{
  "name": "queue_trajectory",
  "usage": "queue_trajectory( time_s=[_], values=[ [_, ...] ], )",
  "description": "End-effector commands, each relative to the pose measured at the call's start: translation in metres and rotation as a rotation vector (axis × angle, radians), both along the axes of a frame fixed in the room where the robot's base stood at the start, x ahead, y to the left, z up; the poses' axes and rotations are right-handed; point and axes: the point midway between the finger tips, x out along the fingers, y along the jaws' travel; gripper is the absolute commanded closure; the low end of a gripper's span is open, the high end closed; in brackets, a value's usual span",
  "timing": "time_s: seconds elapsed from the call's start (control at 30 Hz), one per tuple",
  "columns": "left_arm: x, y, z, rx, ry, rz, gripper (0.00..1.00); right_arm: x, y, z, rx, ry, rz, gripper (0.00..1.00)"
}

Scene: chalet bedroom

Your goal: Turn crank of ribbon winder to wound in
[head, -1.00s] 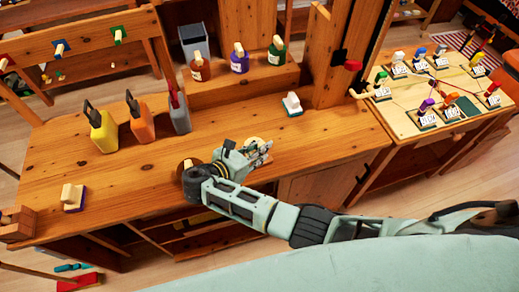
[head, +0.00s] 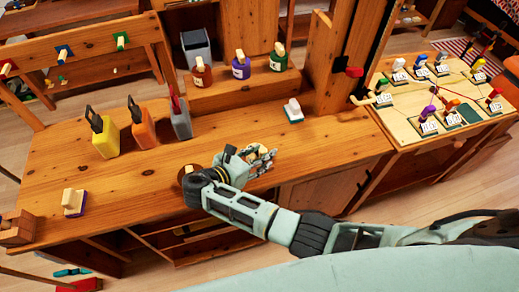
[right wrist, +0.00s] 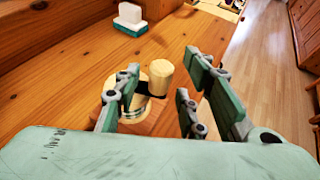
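The ribbon winder (right wrist: 141,104) appears to be the pale round piece at the bench's front edge in the right wrist view. Its crank has a short, pale wooden knob (right wrist: 160,77) on a dark arm. My right gripper (right wrist: 168,95) is open, with one finger left of the knob and two fingers right of it. I see gaps beside the knob; contact is not clear. In the head view my right gripper (head: 265,160) is over the front edge and hides most of the winder. My left gripper is not in view.
A white block with a green base (head: 293,111) stands behind the gripper. Bottles (head: 240,66) line the raised shelf. Yellow, orange and grey containers (head: 142,128) stand left. A wooden post (head: 345,60) rises at right beside a board of labelled pieces (head: 405,125). The bench middle is clear.

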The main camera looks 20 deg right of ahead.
Motion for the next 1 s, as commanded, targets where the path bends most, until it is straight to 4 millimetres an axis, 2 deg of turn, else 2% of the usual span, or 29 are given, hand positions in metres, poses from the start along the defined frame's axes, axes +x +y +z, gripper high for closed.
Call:
queue_trajectory(
  time_s=[0.17, 0.4, 0.6, 1.0],
  values=[
    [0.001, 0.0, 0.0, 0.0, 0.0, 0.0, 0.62, 0.001, 0.0, 0.02, 0.001, -0.004, 0.0, 0.62],
    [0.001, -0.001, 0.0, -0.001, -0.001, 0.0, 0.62, 0.001, 0.0, 0.065, 0.003, -0.005, 0.001, 0.62],
    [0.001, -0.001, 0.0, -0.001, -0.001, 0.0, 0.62, 0.001, 0.0, 0.091, 0.001, -0.002, 0.0, 0.62],
    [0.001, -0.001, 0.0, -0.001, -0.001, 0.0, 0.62, 0.0, 0.0, 0.098, -0.001, -0.001, 0.0, 0.63]
  ],
)
